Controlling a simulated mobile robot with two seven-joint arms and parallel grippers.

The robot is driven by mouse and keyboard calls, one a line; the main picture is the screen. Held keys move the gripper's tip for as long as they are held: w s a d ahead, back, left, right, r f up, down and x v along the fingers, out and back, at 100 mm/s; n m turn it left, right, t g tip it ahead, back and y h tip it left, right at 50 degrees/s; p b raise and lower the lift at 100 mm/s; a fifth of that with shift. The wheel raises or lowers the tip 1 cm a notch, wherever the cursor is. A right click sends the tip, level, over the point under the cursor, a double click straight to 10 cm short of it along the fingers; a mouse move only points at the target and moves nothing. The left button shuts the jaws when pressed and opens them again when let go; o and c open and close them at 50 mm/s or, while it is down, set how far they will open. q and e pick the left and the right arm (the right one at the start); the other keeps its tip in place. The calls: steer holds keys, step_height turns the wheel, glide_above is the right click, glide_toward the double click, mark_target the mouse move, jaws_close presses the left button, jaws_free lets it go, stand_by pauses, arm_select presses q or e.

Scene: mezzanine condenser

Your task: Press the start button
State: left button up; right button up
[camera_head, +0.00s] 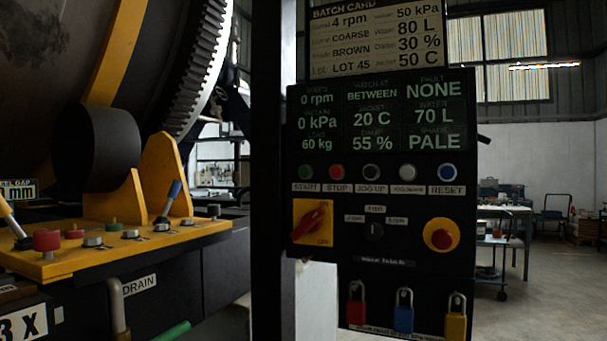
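The green start button (306,172) is at the left end of a row of round buttons on the dark control panel (420,275). A label reading START (306,187) sits just under it. To its right are a red stop button (337,172), a dark jog button (371,172), a grey button (408,172) and a blue reset button (447,172). The screen above reads 0 rpm, BETWEEN and fault NONE. Neither of my grippers shows in the head view. Nothing covers the start button.
Below the buttons are a red rotary switch (312,222) on a yellow plate and a red emergency knob (441,235). Red, blue and yellow padlocks (403,312) hang lower. A dark post (267,130) stands left of the panel. A yellow valve deck (130,243) juts out at left.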

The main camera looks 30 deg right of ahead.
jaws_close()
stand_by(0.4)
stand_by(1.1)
